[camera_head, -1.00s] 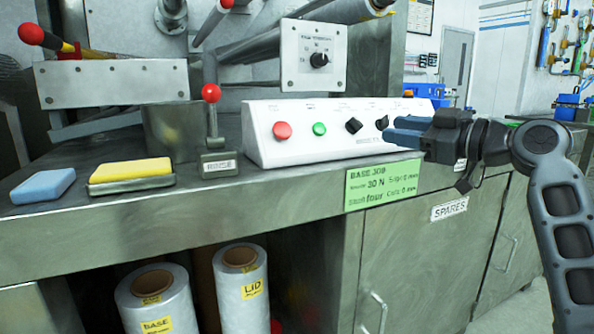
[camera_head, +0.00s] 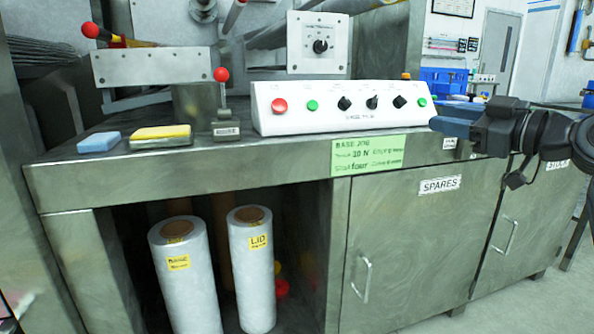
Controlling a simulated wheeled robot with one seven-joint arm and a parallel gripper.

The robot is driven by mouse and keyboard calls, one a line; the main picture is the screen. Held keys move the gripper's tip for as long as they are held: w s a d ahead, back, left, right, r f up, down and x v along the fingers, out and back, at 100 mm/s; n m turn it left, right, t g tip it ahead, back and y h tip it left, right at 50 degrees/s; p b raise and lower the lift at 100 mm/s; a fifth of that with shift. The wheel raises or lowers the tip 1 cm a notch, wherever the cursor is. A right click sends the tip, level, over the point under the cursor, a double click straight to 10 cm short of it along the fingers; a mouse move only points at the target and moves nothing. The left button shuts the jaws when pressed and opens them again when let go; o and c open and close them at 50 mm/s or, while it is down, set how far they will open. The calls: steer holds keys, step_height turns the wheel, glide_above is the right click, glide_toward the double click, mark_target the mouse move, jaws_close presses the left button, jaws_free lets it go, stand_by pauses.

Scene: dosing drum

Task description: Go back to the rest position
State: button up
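My gripper (camera_head: 440,127) is at the right, at about the height of the bench top, in front of the bench's right part. Its blue fingertips point left and are seen side-on, so I cannot tell whether they are apart. No object shows at the fingertips. The white control box (camera_head: 340,110) stands on the bench to the left of my gripper, with a red button (camera_head: 279,105), green buttons and several black knobs. The gripper appears apart from the box.
The steel bench (camera_head: 230,165) holds a blue sponge (camera_head: 99,142), a yellow sponge (camera_head: 160,135) on a tray and a red-knobbed lever (camera_head: 221,76). Film rolls (camera_head: 252,280) stand underneath. Cabinet doors (camera_head: 410,240) are closed. Grey floor (camera_head: 530,310) is free at the lower right.

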steer(key=s+a+f+m+t+h, duration=0.1)
steer(key=s+a+f+m+h, duration=0.2)
steer(key=f, duration=0.6)
steer(key=s+f+m+h, duration=0.1)
steer(key=s+f+m, duration=0.35)
steer(key=f, duration=0.45)
steer(key=s+a+f+m+t+h, duration=0.1)
steer(key=s+a+f+m+h, duration=0.2)
steer(key=f, duration=0.6)
steer(key=s+f+m+h, duration=0.1)
steer(key=s+f, duration=0.3)
steer(key=s, duration=0.5)
steer(key=s+f+m+g+h, duration=0.1)
steer(key=s+f+h, duration=0.15)
steer(key=s, duration=0.65)
steer(key=s+f+m, duration=0.1)
steer(key=s+f, duration=0.3)
steer(key=s, duration=0.5)
steer(key=s+r+n, duration=0.1)
steer(key=s+r, duration=0.3)
steer(key=s, duration=0.5)
steer(key=s+r, duration=0.3)
steer(key=s, duration=0.6)
step_height(320, 180, up, 29)
steer(key=p, duration=2.9)
steer(key=shift+w+f+g, duration=0.2)
steer(key=shift+w+g, duration=0.2)
steer(key=shift+o, duration=0.2)
steer(key=shift+d+f, duration=0.1)
